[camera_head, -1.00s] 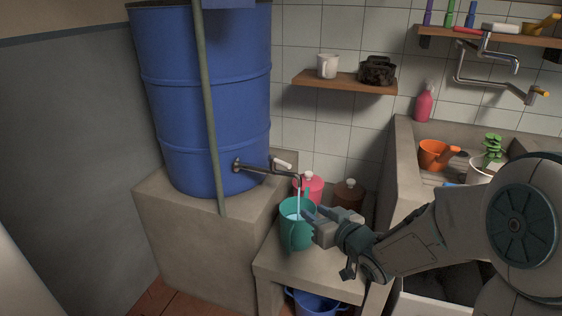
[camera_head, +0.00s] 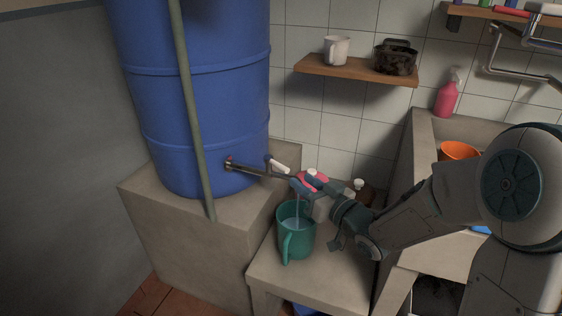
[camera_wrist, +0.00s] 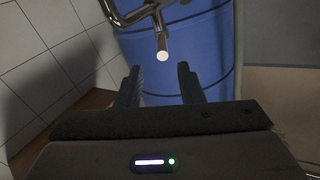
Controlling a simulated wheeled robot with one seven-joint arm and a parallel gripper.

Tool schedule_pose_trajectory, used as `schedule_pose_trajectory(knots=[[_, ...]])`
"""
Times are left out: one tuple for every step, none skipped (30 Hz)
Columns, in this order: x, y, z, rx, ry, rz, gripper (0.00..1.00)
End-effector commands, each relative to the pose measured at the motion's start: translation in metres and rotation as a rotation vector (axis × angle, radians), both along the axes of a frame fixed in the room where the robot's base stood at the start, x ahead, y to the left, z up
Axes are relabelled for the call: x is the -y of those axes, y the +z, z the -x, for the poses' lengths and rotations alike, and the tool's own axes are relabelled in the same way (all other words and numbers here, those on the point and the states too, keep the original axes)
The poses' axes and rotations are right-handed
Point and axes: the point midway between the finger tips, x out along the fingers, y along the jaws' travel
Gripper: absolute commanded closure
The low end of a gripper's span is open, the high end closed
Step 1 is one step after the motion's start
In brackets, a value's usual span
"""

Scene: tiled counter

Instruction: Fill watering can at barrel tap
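The green can (camera_head: 294,240) stands upright on the low bench below the barrel tap (camera_head: 248,170), with water inside it. A thin pale stream shows above its mouth. The tap sticks out of the blue barrel (camera_head: 205,110) and has a white lever (camera_head: 277,166). My gripper (camera_head: 302,185) is above the can's rim, near the tap's outer end, and hides the spout. In the wrist view my gripper (camera_wrist: 160,85) has its fingers apart with nothing between them. The tap's metal pipe (camera_wrist: 162,28) with a pale round end (camera_wrist: 162,56) is just beyond the fingertips.
The barrel stands on a concrete block (camera_head: 190,240). Pink and brown bottles (camera_head: 358,190) stand behind my gripper. A stone sink (camera_head: 425,150) is to the right, with an orange pot (camera_head: 459,151). A wooden shelf (camera_head: 350,69) holds a white mug and a dark pot.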

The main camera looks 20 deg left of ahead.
Motion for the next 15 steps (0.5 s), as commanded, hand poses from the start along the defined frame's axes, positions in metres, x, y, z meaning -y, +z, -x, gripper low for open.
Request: schedule_pose_trajectory(knots=[[-0.009,-0.002,-0.004,0.000,0.006,0.000,0.66],[-0.014,-0.002,-0.006,0.000,0.007,-0.002,0.66],[-0.021,-0.002,-0.011,-0.001,0.007,-0.001,0.66],[-0.027,-0.002,-0.014,0.000,0.008,-0.001,0.66],[-0.032,-0.002,-0.018,0.001,0.008,-0.001,0.66],[-0.039,-0.002,-0.023,-0.001,0.007,-0.001,0.66],[-0.044,-0.002,-0.026,-0.001,0.007,-0.002,0.66],[-0.049,-0.002,-0.030,-0.001,0.006,-0.001,0.66],[-0.054,-0.002,-0.035,-0.001,0.006,-0.001,0.66],[-0.059,-0.002,-0.038,0.000,0.006,-0.002,0.66],[-0.063,-0.002,-0.041,-0.002,0.004,-0.001,0.66],[-0.068,-0.001,-0.045,0.000,0.003,-0.001,0.66],[-0.071,-0.001,-0.047,0.000,0.003,-0.001,0.66],[-0.074,-0.002,-0.050,-0.001,0.002,0.000,0.66],[-0.077,-0.002,-0.052,-0.001,0.002,0.000,0.66]])
